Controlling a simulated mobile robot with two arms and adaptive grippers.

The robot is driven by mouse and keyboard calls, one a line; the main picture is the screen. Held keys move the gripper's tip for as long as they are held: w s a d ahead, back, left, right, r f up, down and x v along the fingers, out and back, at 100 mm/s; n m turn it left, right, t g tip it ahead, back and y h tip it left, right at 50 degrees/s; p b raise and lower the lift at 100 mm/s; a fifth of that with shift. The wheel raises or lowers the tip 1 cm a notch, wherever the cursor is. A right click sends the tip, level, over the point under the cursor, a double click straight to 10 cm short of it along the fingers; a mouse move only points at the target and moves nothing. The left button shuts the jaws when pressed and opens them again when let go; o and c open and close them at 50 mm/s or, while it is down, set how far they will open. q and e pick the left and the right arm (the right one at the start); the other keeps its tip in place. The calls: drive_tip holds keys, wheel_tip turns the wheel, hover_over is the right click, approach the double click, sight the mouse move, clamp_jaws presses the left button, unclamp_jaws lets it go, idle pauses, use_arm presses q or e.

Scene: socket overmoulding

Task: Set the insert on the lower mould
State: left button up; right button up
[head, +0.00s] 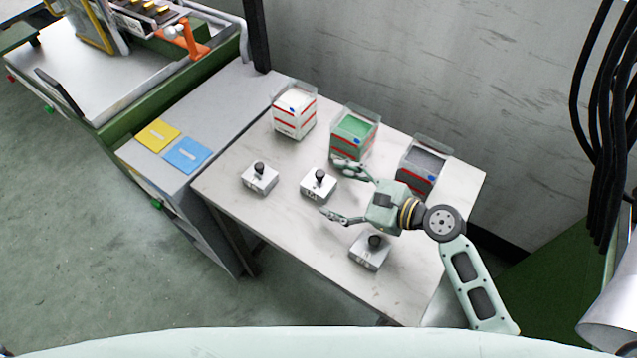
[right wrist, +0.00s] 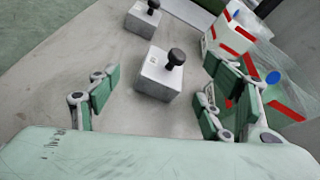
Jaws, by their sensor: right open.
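Three silvery metal blocks with black knobs stand on the pale table: a left block (head: 259,179), a middle block (head: 318,186) and a front block (head: 369,253). I cannot tell from looks which is the insert. My right gripper (head: 329,187) is open and empty, its fingers spread on either side of the middle block. In the right wrist view the middle block (right wrist: 158,76) shows ahead between the fingers, and the left block (right wrist: 142,19) lies beyond it. A dark mould-like fixture with yellow parts (head: 152,12) is at the top left, cut off by the frame edge; it may hold the lower mould. My left gripper is out of view.
White (head: 294,113), green (head: 353,135) and grey (head: 422,163) bins line the table's back edge, close to my right upper finger. Yellow (head: 157,135) and blue (head: 187,155) cards lie on the grey cabinet. An orange part (head: 187,42) stands by the fixture. The table's front left is clear.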

sight(316, 184)
drive_tip(key=x, duration=0.4)
drive_tip(key=c, duration=1.8)
drive_tip(key=shift+r, duration=0.1)
clamp_jaws()
